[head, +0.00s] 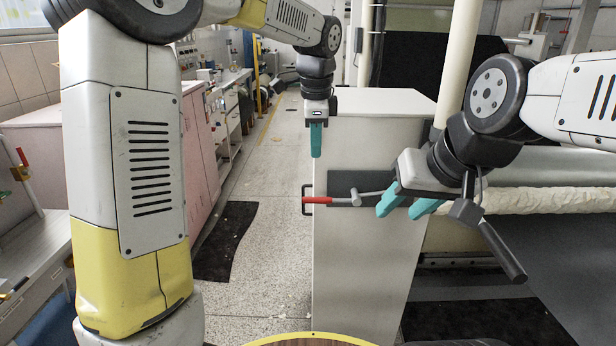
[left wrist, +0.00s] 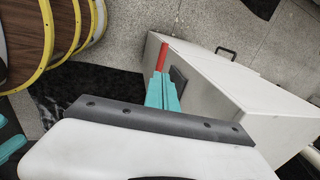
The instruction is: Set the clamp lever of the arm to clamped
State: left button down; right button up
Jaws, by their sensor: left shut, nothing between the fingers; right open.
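The clamp lever (head: 326,200) has a red grip and a grey rod. It lies about level, its red end pointing left, in front of a dark plate (head: 345,183) on the white cabinet. Its red grip (left wrist: 162,55) also shows in the left wrist view, just beyond my fingertips; I cannot tell whether they touch it. My left gripper (head: 316,152) is shut and empty, pointing down above the red grip in the head view. My right gripper (head: 404,211) is open and empty, right of the lever's rod, and its body covers part of the plate's right side.
The white cabinet (head: 362,270) stands in the middle, with a dark handle (head: 307,190) on its left side. A dark mat (head: 226,242) lies on the floor to the left. Pink cabinets (head: 200,140) line the left. A pale roll (head: 510,200) lies at the right.

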aim_at(315, 199)
pick_arm(q)
jog(key=shift+w+d+f, duration=0.1)
jog(key=shift+w+d, duration=0.05)
jog(key=shift+w, duration=0.3)
jog(key=w+f, duration=0.1)
jog(key=f, duration=0.8)
jog(key=w+f, duration=0.1)
jog(key=f, duration=0.3)
jog(key=shift+w+f, duration=0.35)
jog(key=shift+f, duration=0.1)
